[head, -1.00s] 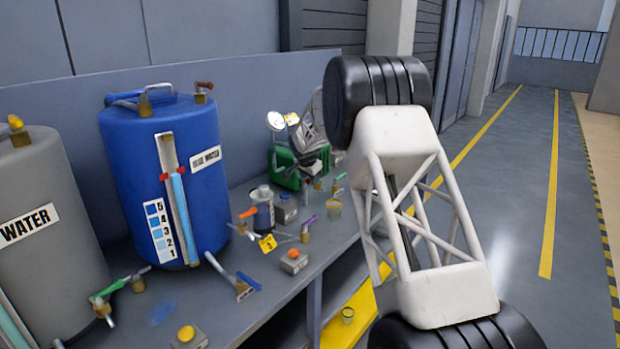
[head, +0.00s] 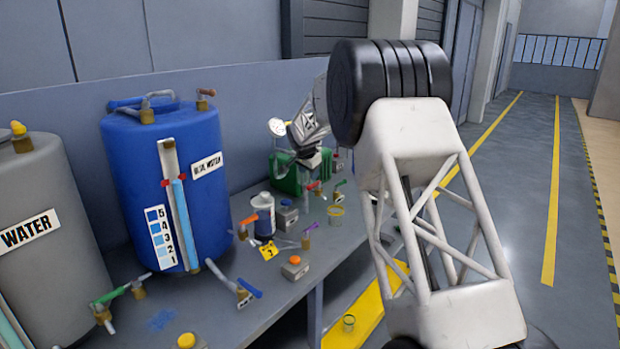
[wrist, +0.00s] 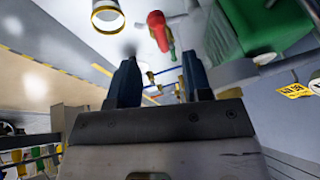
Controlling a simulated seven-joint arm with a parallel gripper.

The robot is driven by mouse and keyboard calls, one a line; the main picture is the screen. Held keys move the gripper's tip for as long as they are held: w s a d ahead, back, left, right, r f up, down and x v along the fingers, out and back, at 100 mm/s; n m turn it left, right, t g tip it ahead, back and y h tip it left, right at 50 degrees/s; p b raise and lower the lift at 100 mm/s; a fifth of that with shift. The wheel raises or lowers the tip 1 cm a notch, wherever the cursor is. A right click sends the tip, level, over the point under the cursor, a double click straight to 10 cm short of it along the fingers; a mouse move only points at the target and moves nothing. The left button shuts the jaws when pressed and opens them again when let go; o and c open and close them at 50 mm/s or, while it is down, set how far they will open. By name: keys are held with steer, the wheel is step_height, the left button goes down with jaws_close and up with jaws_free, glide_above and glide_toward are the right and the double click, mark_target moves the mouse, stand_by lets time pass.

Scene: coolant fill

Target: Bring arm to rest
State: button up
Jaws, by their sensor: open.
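My gripper (wrist: 158,85) shows in the wrist view with its two dark blue fingers apart and nothing between them. Beyond the fingers are a red-handled valve (wrist: 158,30), a clear cup with a yellow rim (wrist: 107,15) and part of a green box (wrist: 265,25). In the head view my white lattice arm link and black joint fill the right of centre. My gripper's fingers cannot be made out there; a grey wrist part shows above the green box (head: 285,175) at the back of the bench.
A blue drum (head: 190,215) and a grey WATER drum (head: 40,190) stand on the grey bench (head: 235,310). A bottle (head: 263,215), grey blocks with buttons (head: 294,268) and several valves lie around. The floor aisle (head: 530,200) at right is clear.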

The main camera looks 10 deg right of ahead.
steer(key=shift+s+r, duration=0.2)
steer(key=shift+r, duration=0.1)
steer(key=shift+r, duration=0.1)
steer(key=s+d+r+n, duration=0.2)
steer(key=s+r, duration=0.3)
steer(key=s, duration=0.7)
steer(key=s+d+r+n+g, duration=0.15)
steer(key=s+r, duration=0.25)
steer(key=s, duration=0.8)
steer(key=s+d+r+n+t, duration=0.15)
steer(key=s+r, duration=0.35)
steer(key=s, duration=0.7)
steer(key=s+f+n, duration=0.1)
steer(key=s+f, duration=0.1)
steer(key=s, duration=1)
steer(key=s+d+f+n+g+y, duration=0.1)
steer(key=s+f+n, duration=0.1)
steer(key=s, duration=1.1)
steer(key=s+d+f+n+g, duration=0.1)
steer(key=s+f, duration=0.3)
steer(key=s, duration=0.9)
steer(key=shift+s+d+y, duration=0.15)
steer(key=shift+d+y, duration=0.05)
steer(key=shift+y, duration=0.1)
